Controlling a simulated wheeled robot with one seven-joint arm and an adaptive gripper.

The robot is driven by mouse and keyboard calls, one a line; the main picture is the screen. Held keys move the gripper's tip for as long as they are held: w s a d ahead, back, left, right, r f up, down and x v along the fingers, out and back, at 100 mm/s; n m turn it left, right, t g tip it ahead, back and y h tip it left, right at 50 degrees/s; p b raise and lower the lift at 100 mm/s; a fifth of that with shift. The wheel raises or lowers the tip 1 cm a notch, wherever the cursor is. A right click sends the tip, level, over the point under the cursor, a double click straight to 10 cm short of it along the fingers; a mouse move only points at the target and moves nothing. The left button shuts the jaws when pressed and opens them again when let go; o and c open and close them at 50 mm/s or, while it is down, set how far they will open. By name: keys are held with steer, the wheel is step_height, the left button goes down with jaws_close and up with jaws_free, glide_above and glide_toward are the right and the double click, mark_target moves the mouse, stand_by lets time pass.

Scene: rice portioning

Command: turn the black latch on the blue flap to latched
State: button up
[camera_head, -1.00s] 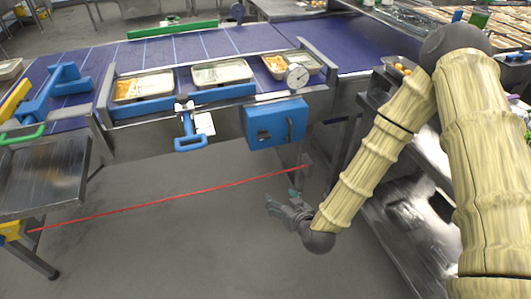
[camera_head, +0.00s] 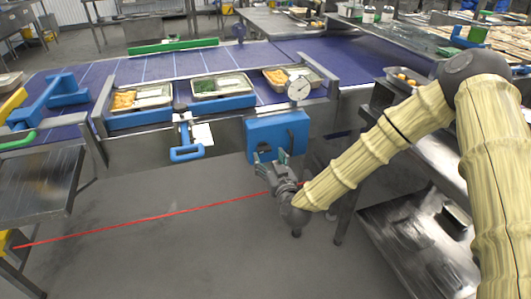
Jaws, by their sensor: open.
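The blue flap (camera_head: 265,128) is a blue box-like panel below the front edge of the conveyor, right of centre. A small dark mark on its right part (camera_head: 290,138) looks like the black latch; its angle cannot be told. My gripper (camera_head: 270,160) is just in front of and below the flap's lower edge, fingers pointing up at it. Its fingers are spread apart with nothing between them. They overlap the lower part of the flap in this view, so contact cannot be told.
A round dial gauge (camera_head: 299,88) stands above the flap. A blue handle (camera_head: 186,147) hangs to its left. Several food trays (camera_head: 222,86) sit along the conveyor (camera_head: 190,62). A red line (camera_head: 140,220) crosses above the floor. A steel shelf (camera_head: 415,240) stands at the right.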

mark_target(265, 151)
steer(key=shift+x, duration=2.05)
steer(key=c, duration=1)
